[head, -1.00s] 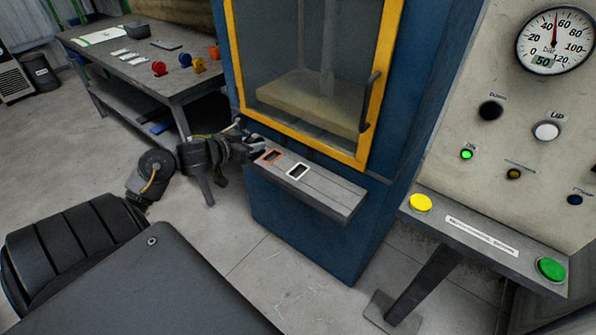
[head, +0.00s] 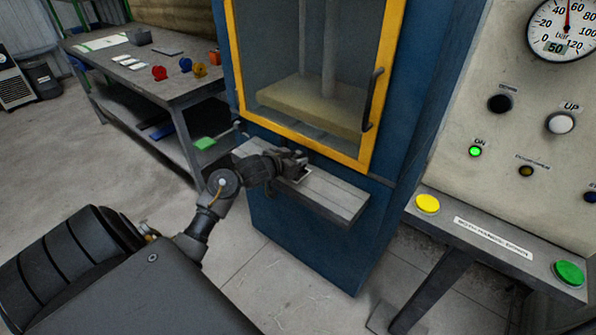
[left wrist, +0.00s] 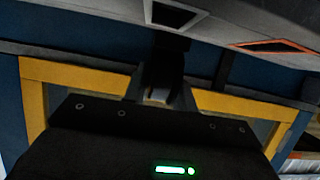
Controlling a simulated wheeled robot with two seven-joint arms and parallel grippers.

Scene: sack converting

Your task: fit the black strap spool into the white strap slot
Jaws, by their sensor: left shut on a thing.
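My left gripper (head: 296,165) is over the grey ledge at the front of the blue press, right by the white strap slot (head: 304,174), and partly covers it. In the left wrist view the gripper (left wrist: 160,92) is shut on a dark piece, the black strap spool (left wrist: 172,43), which shows just short of the white-rimmed slot (left wrist: 178,14). The slot opening looks dark; I cannot tell whether the spool touches its rim. An orange-rimmed slot (left wrist: 278,46) lies beside it and is hidden behind my arm in the head view. My right gripper is not in view.
The ledge (head: 340,200) is bare to the right of the slot. The press door (head: 310,143) with its yellow frame stands right behind it. A workbench (head: 180,85) with red and orange spools is at the left. A control panel with buttons (head: 427,204) is at the right.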

